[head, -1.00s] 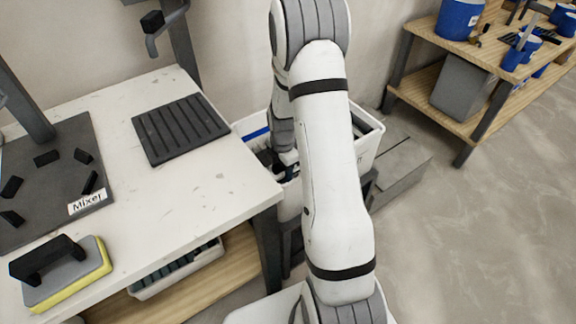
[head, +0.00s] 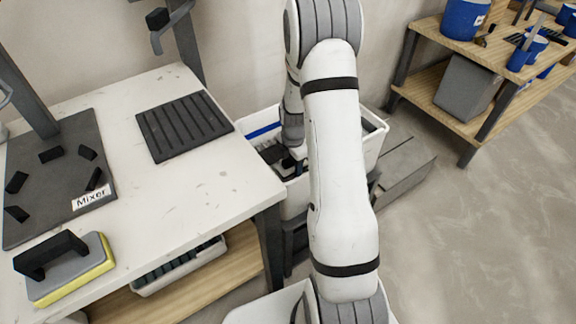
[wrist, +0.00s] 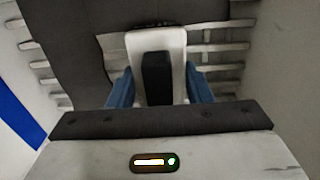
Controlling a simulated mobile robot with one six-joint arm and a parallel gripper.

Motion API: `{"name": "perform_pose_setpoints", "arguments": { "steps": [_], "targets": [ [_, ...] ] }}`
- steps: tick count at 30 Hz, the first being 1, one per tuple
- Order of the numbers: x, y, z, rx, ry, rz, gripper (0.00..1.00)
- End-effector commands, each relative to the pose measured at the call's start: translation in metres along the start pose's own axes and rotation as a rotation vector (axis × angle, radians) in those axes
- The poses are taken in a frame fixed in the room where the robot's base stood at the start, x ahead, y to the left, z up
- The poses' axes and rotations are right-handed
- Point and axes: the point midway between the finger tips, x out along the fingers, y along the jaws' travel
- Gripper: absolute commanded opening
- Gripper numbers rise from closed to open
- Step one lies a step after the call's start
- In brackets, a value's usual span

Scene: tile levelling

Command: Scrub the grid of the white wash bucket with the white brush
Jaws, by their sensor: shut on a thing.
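The white wash bucket (head: 374,146) stands behind the table's right end, partly hidden by my arm. In the wrist view its pale walls (wrist: 287,65) rise on both sides of the grid (wrist: 232,69), a row of light slats. My gripper (wrist: 160,88) is inside the bucket, pointing down. Its blue fingers are shut on the white brush (wrist: 155,40), which has a white body and a black block on it. The brush is over the middle of the grid; its underside is hidden, so I cannot tell if it touches the slats.
The table (head: 225,178) at left holds a ribbed black tray (head: 184,126), a dark mixer mat (head: 50,190) and a yellow-edged sponge float (head: 70,272). A wooden shelf (head: 440,110) stands at the back right; floor there is open.

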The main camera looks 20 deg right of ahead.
Motion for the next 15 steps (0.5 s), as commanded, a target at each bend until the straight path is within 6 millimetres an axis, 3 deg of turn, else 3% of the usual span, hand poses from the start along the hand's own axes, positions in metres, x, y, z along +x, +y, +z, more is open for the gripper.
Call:
{"name": "perform_pose_setpoints", "arguments": {
  "steps": [15],
  "targets": [
    [0.000, 0.000, 0.026, 0.001, 0.000, 0.000, 0.16]
  ]
}}
